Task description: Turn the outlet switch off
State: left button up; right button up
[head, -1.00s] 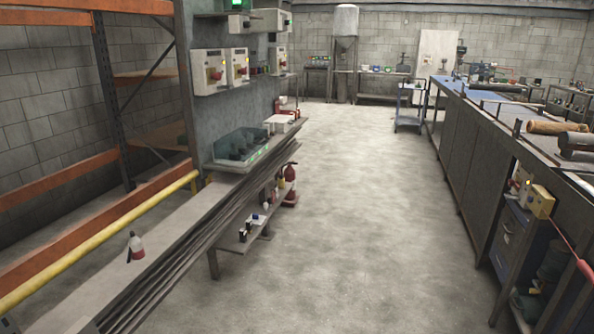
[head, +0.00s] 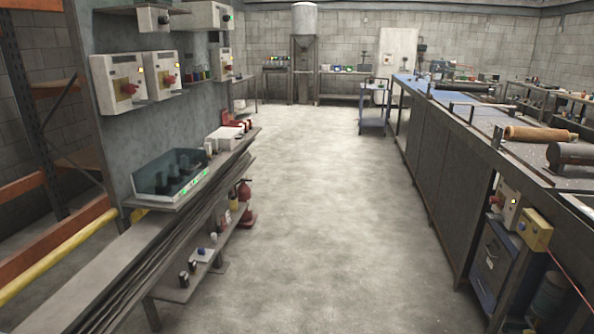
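Two white boxes with red rotary knobs, a left one (head: 117,83) and a right one (head: 161,72), are mounted side by side on the grey upright panel at left. Each has a small yellow light. A similar white box with a red knob (head: 225,66) sits farther along. A pale box with a red knob and yellow light (head: 507,202) and a yellow box with a blue button (head: 535,230) are on the right bench's side. I cannot tell which of these is the outlet switch, or its setting. Neither of my grippers is in view.
A clear concrete aisle (head: 310,210) runs between the left shelf (head: 100,270) and the long right bench (head: 440,160). A red fire extinguisher (head: 244,196) stands on the left. A blue cart (head: 374,116) stands at the far end. A thin red cord hangs at lower right.

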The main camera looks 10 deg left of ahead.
aim_at(171, 79)
jog(key=i, duration=0.75)
jog(key=i+l+u, duration=0.1)
jog(key=i, duration=0.7)
jog(key=i+u, duration=0.1)
jog(key=i, duration=0.65)
jog(key=i+l+u, duration=0.2)
jog(key=i+u, duration=0.15)
jog(key=i+l+u, duration=0.9)
jog(key=u, duration=0.2)
jog(key=i+l+u, duration=0.35)
jog(key=l+u, duration=0.35)
jog(key=i+l+u, duration=0.1)
jog(key=l+u, duration=0.3)
jog(key=l, duration=0.2)
